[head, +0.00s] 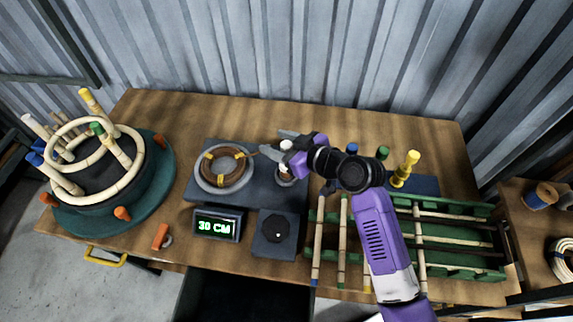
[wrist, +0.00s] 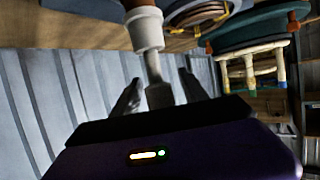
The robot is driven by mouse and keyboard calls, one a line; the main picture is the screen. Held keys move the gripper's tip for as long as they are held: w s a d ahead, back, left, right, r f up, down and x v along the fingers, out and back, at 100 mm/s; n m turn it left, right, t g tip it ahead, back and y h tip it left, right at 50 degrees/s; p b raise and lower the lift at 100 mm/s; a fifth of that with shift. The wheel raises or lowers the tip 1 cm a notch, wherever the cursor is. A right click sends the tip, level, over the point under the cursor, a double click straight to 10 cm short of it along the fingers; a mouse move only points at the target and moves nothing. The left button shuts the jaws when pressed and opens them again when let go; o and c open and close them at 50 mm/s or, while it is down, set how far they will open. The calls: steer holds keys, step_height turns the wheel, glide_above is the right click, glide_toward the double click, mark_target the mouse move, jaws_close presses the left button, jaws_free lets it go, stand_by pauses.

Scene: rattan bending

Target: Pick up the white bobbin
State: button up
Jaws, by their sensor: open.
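The white bobbin (head: 287,146) stands on the dark plate right of the coiled ring, its middle partly hidden by my gripper. In the wrist view the bobbin (wrist: 146,32) shows a white collar, a thin stem and a greyish end, with a brown part beyond the collar. My gripper (head: 271,141) reaches in from the right with its fingers spread. In the wrist view the gripper (wrist: 158,88) has one finger on each side of the bobbin's end. Gaps show on both sides, and I see no grip on it.
A brown coil (head: 226,165) sits left of the bobbin. Blue (head: 352,149), green (head: 383,153) and yellow (head: 411,159) bobbins stand right, near my arm. A round stand (head: 158,190) with pale rings is far left.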

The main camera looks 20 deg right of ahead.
steer(key=shift+c, duration=0.2)
jaws_close()
stand_by(1.2)
